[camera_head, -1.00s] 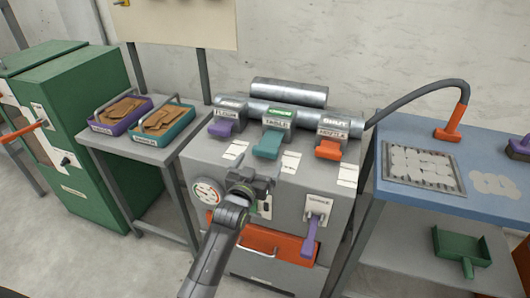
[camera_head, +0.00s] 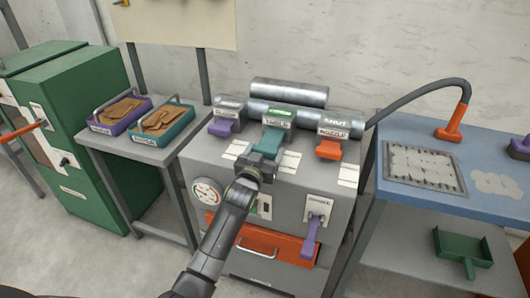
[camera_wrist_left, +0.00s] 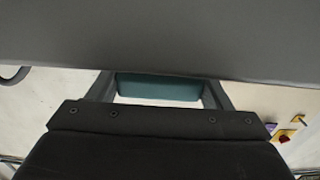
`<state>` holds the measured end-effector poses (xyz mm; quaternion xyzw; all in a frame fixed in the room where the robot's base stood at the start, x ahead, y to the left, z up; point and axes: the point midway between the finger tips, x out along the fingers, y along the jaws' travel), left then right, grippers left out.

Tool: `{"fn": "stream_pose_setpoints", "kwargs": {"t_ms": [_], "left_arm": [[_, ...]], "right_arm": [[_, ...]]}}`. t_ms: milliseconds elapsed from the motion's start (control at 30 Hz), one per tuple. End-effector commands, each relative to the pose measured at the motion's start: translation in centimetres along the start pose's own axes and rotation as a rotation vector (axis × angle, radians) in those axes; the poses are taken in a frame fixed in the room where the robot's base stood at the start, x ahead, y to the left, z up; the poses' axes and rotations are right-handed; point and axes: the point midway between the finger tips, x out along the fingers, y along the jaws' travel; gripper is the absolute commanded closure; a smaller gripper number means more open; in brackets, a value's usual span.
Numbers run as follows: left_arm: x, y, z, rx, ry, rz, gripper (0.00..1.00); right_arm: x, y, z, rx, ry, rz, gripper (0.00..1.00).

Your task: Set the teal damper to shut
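The teal damper (camera_head: 271,140) is the middle of three levers on top of the grey machine. Its handle sticks out toward me, and a green sign shows above its label; the sign's wording is too small to read. My left gripper (camera_head: 262,161) is just in front of the teal handle's near end. In the left wrist view the teal handle (camera_wrist_left: 158,87) shows between the two fingers (camera_wrist_left: 160,92), with narrow gaps at both sides, so the gripper is open. Whether it touches the handle is hidden. My right gripper is not in view.
A purple damper (camera_head: 222,127) stands left of the teal one and an orange damper (camera_head: 329,148), whose sign reads SHUT, stands right. Below are a gauge (camera_head: 207,191), a purple lever (camera_head: 311,237) and an orange drawer (camera_head: 285,247). A blue table (camera_head: 410,205) stands at right.

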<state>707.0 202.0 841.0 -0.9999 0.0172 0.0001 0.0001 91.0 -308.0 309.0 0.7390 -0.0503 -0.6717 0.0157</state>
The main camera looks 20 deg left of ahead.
Motion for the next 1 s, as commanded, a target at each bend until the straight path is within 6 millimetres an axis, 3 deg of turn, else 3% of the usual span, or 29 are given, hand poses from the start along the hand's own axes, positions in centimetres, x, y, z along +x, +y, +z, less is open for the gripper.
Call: {"fn": "stream_pose_setpoints", "kwargs": {"t_ms": [33, 267, 433, 700, 967, 1000], "left_arm": [[0.0, 0.0, 0.0, 0.000, 0.000, 0.000, 0.38], [0.0, 0.0, 0.0, 0.000, 0.000, 0.000, 0.68], [0.5, 0.0, 0.2, 0.001, 0.001, 0.001, 0.68], [3.0, 0.0, 0.1, 0.002, 0.002, 0.000, 0.68], [3.0, 0.0, 0.0, 0.001, 0.000, 0.000, 0.68], [3.0, 0.0, 0.0, 0.001, 0.000, 0.000, 0.22]], "right_arm": [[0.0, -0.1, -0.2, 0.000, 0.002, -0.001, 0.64], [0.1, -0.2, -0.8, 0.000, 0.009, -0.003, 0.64], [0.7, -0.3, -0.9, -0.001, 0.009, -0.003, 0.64], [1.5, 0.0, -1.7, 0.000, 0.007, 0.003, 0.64], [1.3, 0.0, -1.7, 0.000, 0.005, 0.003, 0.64], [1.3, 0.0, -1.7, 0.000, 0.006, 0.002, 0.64]]}}
